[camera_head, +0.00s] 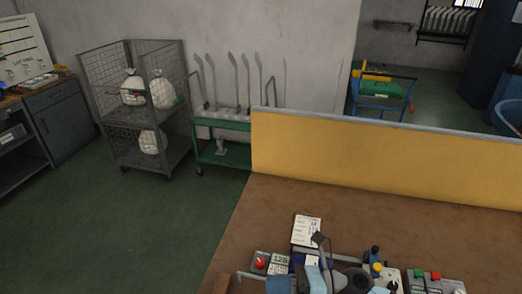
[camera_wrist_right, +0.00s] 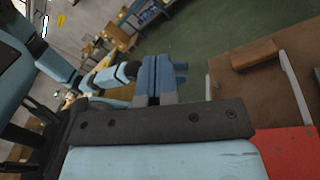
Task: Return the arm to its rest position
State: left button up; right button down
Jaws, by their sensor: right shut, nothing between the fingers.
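My right gripper (camera_wrist_right: 157,72) shows in the right wrist view with its two blue fingers side by side and together, holding nothing. Beyond the fingers is green floor, and the brown table top lies off to the right. In the head view, pale blue and grey parts of mine show only at the bottom edge, over the near part of the table, partly cut off. My left gripper cannot be made out in either view.
The brown table (camera_head: 270,215) has a yellow partition (camera_head: 390,150) along its back. A white card (camera_head: 306,230), a red button box (camera_head: 260,263) and other devices crowd its near edge. A wire cage cart (camera_head: 112,100) and green trolley (camera_head: 222,124) stand behind on open floor.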

jog(key=d+f+m+t+h+p, duration=0.1)
jog(key=d+m+t+h, duration=0.3)
jog(key=m, duration=0.6)
jog(key=w+d+f+m+t+h+p, duration=0.1)
jog(key=d+m+t+h, duration=0.1)
jog(key=m+t, duration=0.6)
jog(key=d+f+m+t+h+p, duration=0.1)
jog(key=d+m+t+h, duration=0.25)
jog(key=m, duration=0.85)
jog(key=s+d+f+m+g+h, duration=0.1)
jog(key=s+d+f+m, duration=0.1)
jog(key=s+f+m, duration=0.1)
jog(key=s+d+f+m+g+h+p, duration=0.1)
jog(key=s+d+f+m+g+h, duration=0.1)
jog(key=s+f+m, duration=0.2)
jog(key=s+d+f+m+g+h+p, duration=0.1)
jog(key=s+d+f+m+g+h, duration=0.1)
jog(key=f+m, duration=0.3)
jog(key=shift+s+d+m+h, duration=0.25)
jog(key=shift+s+d+m, duration=0.25)
jog(key=shift+s+m, duration=0.4)
jog(key=shift+w, duration=0.15)
jog(key=shift+w+r, duration=0.1)
